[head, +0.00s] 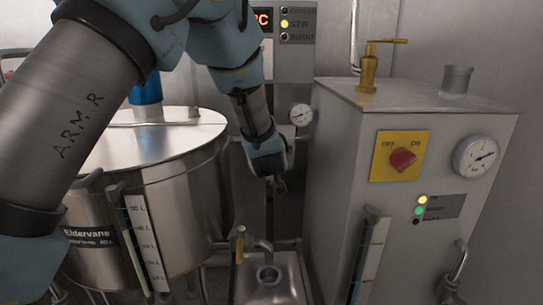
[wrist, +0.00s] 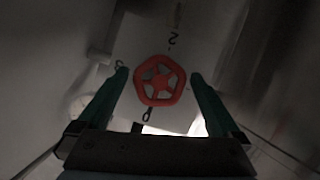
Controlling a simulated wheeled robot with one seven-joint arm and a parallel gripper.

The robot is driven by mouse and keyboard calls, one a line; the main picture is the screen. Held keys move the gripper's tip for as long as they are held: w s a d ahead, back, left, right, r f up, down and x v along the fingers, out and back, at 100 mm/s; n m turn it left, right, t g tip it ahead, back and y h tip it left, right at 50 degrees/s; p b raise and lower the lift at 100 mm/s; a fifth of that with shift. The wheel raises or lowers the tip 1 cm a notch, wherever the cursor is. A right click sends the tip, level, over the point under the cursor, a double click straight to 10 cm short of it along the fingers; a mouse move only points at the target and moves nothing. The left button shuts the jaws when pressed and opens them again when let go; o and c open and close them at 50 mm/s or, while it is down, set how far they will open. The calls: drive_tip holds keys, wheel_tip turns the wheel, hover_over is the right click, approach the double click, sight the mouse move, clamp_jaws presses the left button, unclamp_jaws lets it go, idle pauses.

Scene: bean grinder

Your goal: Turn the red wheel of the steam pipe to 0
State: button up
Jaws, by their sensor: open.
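In the wrist view the red wheel (wrist: 160,80) is a small spoked handwheel in front of a pale panel. A dark mark like a 2 is on the panel above it, and a dark pointer-like piece shows below it. My gripper (wrist: 159,76) is open, with one finger on each side of the wheel; I cannot tell whether either finger touches it. In the head view my gripper (head: 277,184) reaches down between the tank and the grey cabinet. The wheel is hidden there.
A steel tank (head: 190,185) stands on the left, close to my arm. A grey cabinet (head: 335,150) with a red switch (head: 403,160) and a gauge (head: 479,156) stands on the right. A small sink (head: 270,284) lies below my gripper. The gap between them is narrow.

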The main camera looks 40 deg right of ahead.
drive_tip(key=b+v, duration=0.1)
drive_tip(key=v, duration=0.9)
drive_tip(key=shift+b, duration=0.3)
drive_tip(key=shift+f, duration=0.1)
